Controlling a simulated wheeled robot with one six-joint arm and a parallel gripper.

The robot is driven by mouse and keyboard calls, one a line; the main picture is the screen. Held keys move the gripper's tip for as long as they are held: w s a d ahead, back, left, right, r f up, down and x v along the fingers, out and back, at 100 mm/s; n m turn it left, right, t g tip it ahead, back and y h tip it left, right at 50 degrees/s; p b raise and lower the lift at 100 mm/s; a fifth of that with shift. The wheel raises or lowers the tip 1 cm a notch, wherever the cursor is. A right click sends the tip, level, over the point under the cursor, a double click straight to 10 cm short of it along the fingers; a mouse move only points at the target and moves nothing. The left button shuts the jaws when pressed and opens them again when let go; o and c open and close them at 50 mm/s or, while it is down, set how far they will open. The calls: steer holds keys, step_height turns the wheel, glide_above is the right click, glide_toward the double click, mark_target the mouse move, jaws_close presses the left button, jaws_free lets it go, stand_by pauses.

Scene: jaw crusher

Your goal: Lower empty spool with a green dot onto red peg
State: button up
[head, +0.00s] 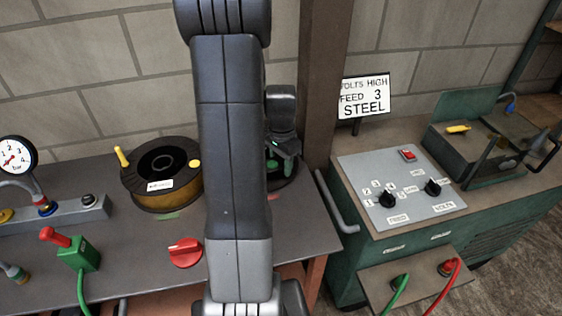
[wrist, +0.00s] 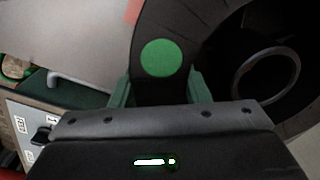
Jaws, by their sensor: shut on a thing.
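The empty black spool (head: 284,181) with a green dot (wrist: 162,58) is partly hidden behind my arm in the head view. In the wrist view its dark flange (wrist: 148,22) lies between the green fingers of my gripper (wrist: 164,90), with the round hub opening to the right. My gripper (head: 283,158) is shut on the flange. I see no red peg; it may be hidden by the spool or my arm. A small red patch (head: 274,197) shows on the bench below the spool. I cannot tell whether the spool touches anything beneath it.
A full spool of golden wire (head: 160,195) with a yellow dot stands on the bench left of my arm, a yellow stick beside it. A brown post (head: 325,85) rises close right of the held spool. A green control cabinet (head: 398,200) stands further right.

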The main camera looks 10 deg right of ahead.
steer(key=shift+f, duration=0.2)
steer(key=o, duration=1.4)
steer(key=shift+c, duration=0.2)
steer(key=shift+r, duration=0.1)
step_height(320, 180, up, 14)
steer(key=shift+f, duration=0.25)
